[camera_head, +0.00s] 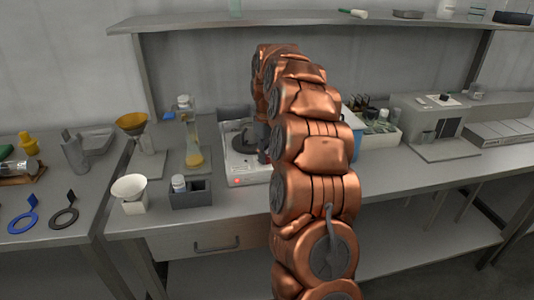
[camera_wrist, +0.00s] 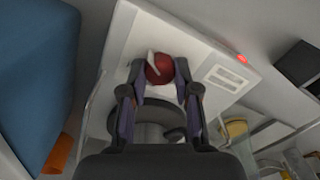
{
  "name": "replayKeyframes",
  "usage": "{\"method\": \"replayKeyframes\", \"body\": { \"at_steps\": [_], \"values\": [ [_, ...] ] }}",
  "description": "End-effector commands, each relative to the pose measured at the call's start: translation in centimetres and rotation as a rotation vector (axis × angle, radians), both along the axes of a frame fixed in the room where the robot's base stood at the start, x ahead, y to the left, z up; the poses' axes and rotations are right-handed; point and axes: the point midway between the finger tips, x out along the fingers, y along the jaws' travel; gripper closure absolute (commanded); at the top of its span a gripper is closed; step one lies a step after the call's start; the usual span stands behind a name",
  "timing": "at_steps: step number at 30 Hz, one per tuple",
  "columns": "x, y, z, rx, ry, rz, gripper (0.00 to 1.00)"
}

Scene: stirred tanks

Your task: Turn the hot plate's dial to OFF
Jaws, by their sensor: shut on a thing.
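The hot plate (camera_head: 243,172) is a pale box on the bench, partly hidden behind my arm in the head view. Its white front panel (camera_wrist: 150,35) fills the upper middle of the wrist view. The round red dial (camera_wrist: 160,70) with a white pointer stands on this panel. My gripper (camera_wrist: 158,74) has one finger on each side of the dial and is shut on it. The pointer tilts toward the upper left in the wrist view. A red light (camera_wrist: 242,59) glows on the panel, and a pale label (camera_wrist: 228,79) sits right of the dial. I cannot read any dial marks.
A flask with yellow liquid (camera_head: 194,157) stands left of the hot plate. A tray of bottles (camera_head: 378,136) stands right of my arm.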

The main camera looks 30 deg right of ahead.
Motion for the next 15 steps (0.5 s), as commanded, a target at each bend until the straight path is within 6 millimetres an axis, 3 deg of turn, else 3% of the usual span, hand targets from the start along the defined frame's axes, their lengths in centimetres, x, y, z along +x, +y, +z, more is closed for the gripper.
{"method": "replayKeyframes", "body": {
  "at_steps": [15],
  "values": [
    [0.01, 0.03, -0.04, 0.000, 0.000, 0.078, 1.00]
  ]
}}
